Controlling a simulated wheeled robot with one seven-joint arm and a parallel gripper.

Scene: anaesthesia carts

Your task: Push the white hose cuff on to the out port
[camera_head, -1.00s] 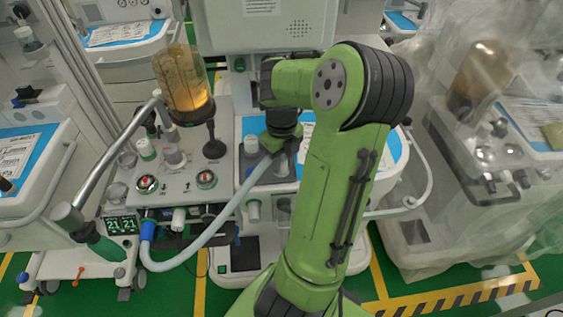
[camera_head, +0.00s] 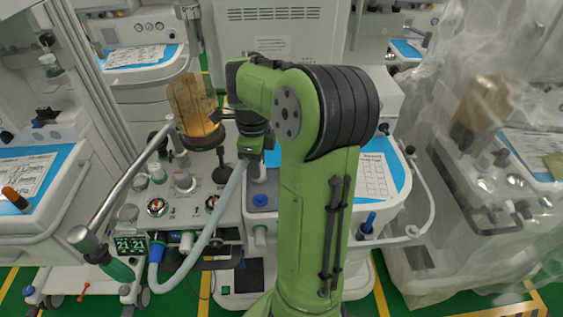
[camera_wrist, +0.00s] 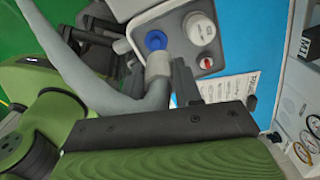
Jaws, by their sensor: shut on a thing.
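In the wrist view, the pale white hose cuff (camera_wrist: 158,65) sits by the dark fingers, with the hose (camera_wrist: 95,85) running to the left. A blue-ringed round fitting (camera_wrist: 156,40) lies just beyond the cuff. I cannot tell whether they touch, or whether this fitting is the out port.
An amber canister (camera_head: 193,105) stands close left of my gripper. A metal bar (camera_head: 125,190) slants across the left. In the wrist view, a white capped fitting (camera_wrist: 200,30) and a red button (camera_wrist: 206,63) are beside the blue ring. A plastic-draped cart (camera_head: 480,180) stands at right.

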